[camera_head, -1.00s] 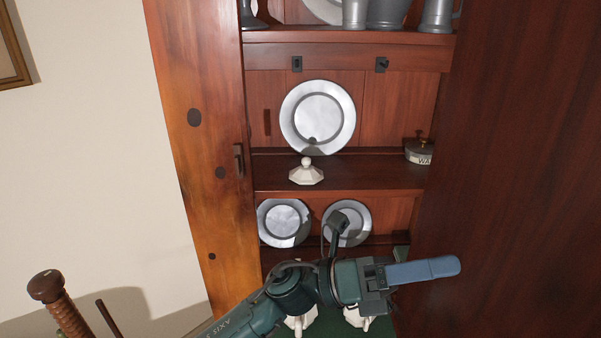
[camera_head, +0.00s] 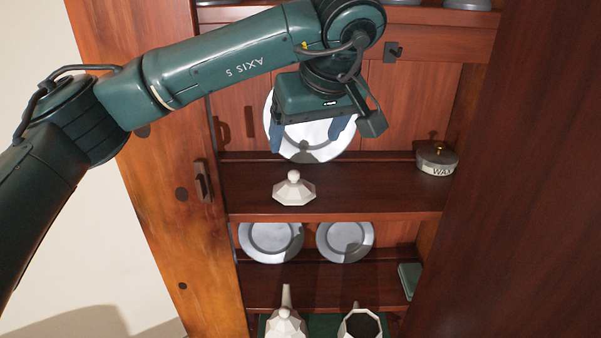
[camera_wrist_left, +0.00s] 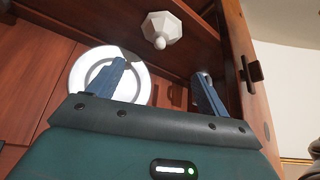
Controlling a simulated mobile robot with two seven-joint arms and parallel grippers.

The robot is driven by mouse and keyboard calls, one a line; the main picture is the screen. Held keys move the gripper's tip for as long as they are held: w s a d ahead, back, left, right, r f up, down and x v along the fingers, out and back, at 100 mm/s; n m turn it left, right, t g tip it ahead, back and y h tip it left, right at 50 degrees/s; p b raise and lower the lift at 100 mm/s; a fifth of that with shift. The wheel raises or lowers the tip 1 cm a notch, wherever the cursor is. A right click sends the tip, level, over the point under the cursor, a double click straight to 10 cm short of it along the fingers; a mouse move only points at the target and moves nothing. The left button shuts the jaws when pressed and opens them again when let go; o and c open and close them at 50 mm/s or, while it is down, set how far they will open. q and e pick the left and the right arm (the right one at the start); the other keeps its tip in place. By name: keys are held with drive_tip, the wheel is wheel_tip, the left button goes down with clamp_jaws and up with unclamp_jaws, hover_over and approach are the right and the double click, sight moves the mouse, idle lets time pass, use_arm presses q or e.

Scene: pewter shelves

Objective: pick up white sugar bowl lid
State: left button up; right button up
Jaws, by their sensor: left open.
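The white sugar bowl lid (camera_head: 294,191), faceted with a round knob, sits upright on the middle shelf, left of centre. It also shows near the top of the left wrist view (camera_wrist_left: 161,30). My left gripper (camera_head: 308,142) is open and empty, its blue fingers pointing down in front of the large pewter plate. In the head view it appears above the lid, apart from it. In the left wrist view the open fingers (camera_wrist_left: 160,72) show below the lid with nothing between them. An open white pot (camera_head: 361,326) stands at the bottom. My right gripper is out of view.
A large pewter plate (camera_head: 312,142) leans behind the lid. A grey lidded tin (camera_head: 437,159) stands at the shelf's right end. Two smaller plates (camera_head: 270,241) lean below. A white teapot (camera_head: 286,327) stands lower. Wooden cabinet doors (camera_head: 165,225) flank the shelves.

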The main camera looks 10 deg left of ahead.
sight(294, 172)
use_arm(q)
drive_tip(key=x, duration=0.6)
drive_tip(key=shift+a+f+p, duration=0.3)
drive_tip(key=shift+f+p, duration=0.05)
drive_tip(key=x, duration=0.2)
drive_tip(key=p+x, duration=0.1)
drive_tip(key=x, duration=0.2)
drive_tip(key=shift+w+d+f, duration=0.15)
drive_tip(key=shift+w+f, duration=0.2)
drive_tip(key=shift+f, duration=0.05)
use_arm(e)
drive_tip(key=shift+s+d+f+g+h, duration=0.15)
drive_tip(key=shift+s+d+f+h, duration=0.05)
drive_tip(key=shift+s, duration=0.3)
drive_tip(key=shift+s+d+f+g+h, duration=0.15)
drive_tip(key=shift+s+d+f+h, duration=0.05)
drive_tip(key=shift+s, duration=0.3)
use_arm(q)
drive_tip(key=shift+c, duration=0.6)
